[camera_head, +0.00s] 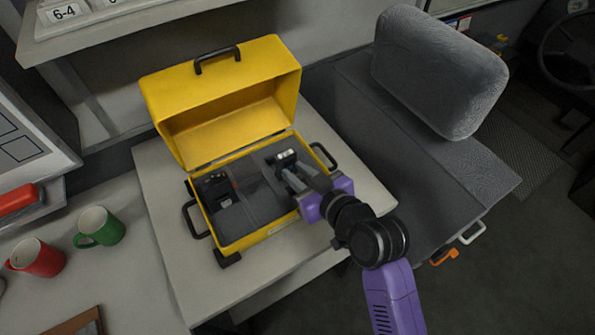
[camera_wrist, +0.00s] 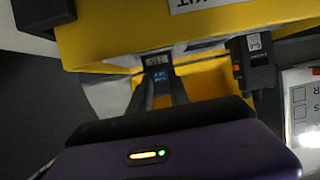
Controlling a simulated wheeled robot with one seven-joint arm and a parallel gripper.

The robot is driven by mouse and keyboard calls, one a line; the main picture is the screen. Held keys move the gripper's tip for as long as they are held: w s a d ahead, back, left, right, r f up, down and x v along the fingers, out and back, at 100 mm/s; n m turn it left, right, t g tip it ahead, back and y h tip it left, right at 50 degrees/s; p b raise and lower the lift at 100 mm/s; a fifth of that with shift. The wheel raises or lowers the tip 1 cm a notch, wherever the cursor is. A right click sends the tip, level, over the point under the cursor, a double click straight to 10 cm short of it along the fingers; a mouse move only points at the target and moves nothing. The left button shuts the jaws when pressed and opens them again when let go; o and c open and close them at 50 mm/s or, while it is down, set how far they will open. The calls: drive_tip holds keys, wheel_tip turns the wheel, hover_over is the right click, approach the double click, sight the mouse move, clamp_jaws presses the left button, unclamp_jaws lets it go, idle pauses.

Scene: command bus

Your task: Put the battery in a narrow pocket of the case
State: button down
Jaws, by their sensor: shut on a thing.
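The yellow case (camera_head: 257,237) stands open on the light table, its lid (camera_head: 222,97) raised at the back. Dark grey foam (camera_head: 240,210) with recesses lines it. My gripper (camera_head: 291,172) is over the right part of the case, shut on the battery (camera_head: 286,157), a small dark block with pale contacts on its top. In the wrist view the battery (camera_wrist: 157,67) shows between the fingers, with a small printed label. The narrow pockets are mostly hidden by my gripper, and I cannot tell whether the battery is inside one.
A black radio-like device (camera_head: 216,188) sits in the left part of the case; it also shows in the wrist view (camera_wrist: 252,62). A green mug (camera_head: 101,227) and a red mug (camera_head: 38,258) stand at left. A grey seat (camera_head: 440,70) is at right.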

drive_tip(key=shift+f, duration=0.2)
idle(0.6)
drive_tip(key=c, duration=1.1)
unclamp_jaws()
drive_tip(key=shift+c, duration=0.2)
drive_tip(key=b+v, duration=0.1)
drive_tip(key=v, duration=0.6)
drive_tip(key=shift+s+d+r, duration=0.15)
drive_tip(key=shift+s+d, duration=0.05)
drive_tip(key=shift+s, duration=0.15)
